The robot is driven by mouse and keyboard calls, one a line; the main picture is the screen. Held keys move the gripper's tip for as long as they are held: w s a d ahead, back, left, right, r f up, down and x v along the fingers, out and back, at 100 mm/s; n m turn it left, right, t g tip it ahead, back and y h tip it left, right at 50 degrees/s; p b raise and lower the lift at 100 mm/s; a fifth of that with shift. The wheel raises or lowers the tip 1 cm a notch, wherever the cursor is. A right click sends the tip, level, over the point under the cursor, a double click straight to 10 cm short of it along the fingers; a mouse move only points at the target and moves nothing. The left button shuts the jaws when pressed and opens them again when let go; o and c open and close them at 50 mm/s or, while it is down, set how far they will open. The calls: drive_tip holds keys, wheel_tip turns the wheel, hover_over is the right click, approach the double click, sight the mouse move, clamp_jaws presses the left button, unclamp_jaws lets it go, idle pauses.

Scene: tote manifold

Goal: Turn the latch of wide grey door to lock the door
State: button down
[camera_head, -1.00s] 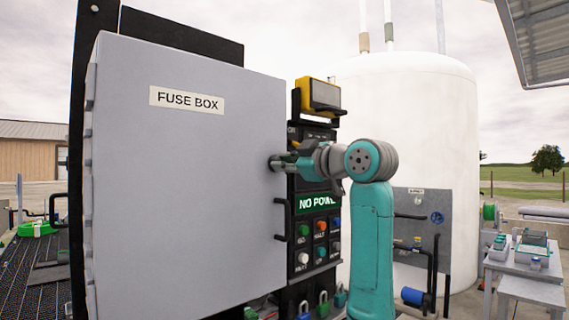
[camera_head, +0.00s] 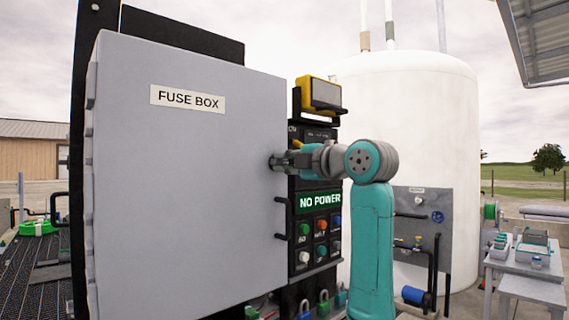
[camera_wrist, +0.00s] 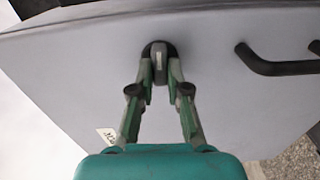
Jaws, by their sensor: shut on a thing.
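The wide grey door (camera_head: 185,190) is the closed front of the box labelled FUSE BOX, and it also fills much of the wrist view (camera_wrist: 75,65).
A black door handle (camera_head: 281,218) sits below the latch and also shows in the wrist view (camera_wrist: 275,65). A control panel with a NO POWER sign (camera_head: 320,202) and several buttons stands right of the door. A white tank (camera_head: 430,120) stands behind.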

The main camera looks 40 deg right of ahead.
drive_tip(key=shift+n, duration=0.4)
drive_tip(key=c, duration=1.1)
unclamp_jaws()
drive_tip(key=shift+c, duration=0.2)
drive_tip(key=s, duration=1.2)
drive_tip(key=shift+d, duration=0.15)
